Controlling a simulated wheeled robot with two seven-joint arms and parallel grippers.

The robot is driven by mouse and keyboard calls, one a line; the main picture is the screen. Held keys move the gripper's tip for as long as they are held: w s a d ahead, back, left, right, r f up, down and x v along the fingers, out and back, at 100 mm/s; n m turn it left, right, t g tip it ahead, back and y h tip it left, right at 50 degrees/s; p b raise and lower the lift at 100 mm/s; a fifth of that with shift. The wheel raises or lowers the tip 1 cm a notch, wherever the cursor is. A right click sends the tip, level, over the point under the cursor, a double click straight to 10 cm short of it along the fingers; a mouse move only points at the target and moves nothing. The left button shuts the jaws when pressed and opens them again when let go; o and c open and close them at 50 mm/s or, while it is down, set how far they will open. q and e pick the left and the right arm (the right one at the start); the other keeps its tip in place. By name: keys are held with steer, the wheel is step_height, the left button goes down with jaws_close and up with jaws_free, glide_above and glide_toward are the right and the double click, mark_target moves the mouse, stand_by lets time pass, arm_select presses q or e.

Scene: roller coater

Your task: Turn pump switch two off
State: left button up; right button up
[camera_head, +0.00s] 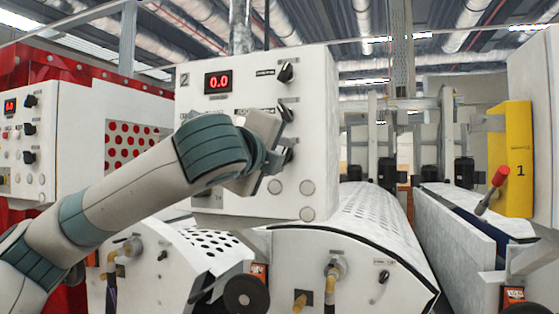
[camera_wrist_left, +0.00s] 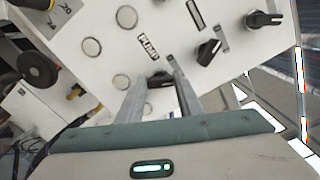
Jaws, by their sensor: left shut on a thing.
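The white control panel (camera_head: 300,95) marked 2 stands ahead, with a red 0.0 display (camera_head: 218,82). My left arm reaches across it, and my left gripper (camera_head: 280,155) is at the panel's lower right knob. In the left wrist view, the left gripper (camera_wrist_left: 160,82) has its two fingers on either side of a dark pump switch knob (camera_wrist_left: 160,78) beside the label PUMP. The gripper is shut on this knob. The fingers partly hide the knob, so its exact setting is hard to read. My right gripper is not in view.
Two other black knobs show in the wrist view, one close by (camera_wrist_left: 208,51) and one farther (camera_wrist_left: 262,19). Several round pale buttons (camera_wrist_left: 122,82) lie left of the held knob. A perforated white roller cover (camera_head: 350,215) sits below the panel.

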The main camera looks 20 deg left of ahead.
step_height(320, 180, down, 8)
steer(key=b, duration=0.8)
arm_select(q)
steer(key=n+b, duration=0.1)
steer(key=n, duration=0.2)
steer(key=n+b, duration=0.1)
steer(key=n, duration=0.7)
steer(key=shift+f+b, duration=0.25)
steer(key=shift+b, duration=0.15)
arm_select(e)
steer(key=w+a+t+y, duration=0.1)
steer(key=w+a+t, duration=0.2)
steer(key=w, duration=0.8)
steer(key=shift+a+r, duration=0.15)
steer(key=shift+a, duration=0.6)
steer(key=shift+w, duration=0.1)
arm_select(q)
steer(key=o, duration=1.1)
steer(key=shift+r, duration=0.1)
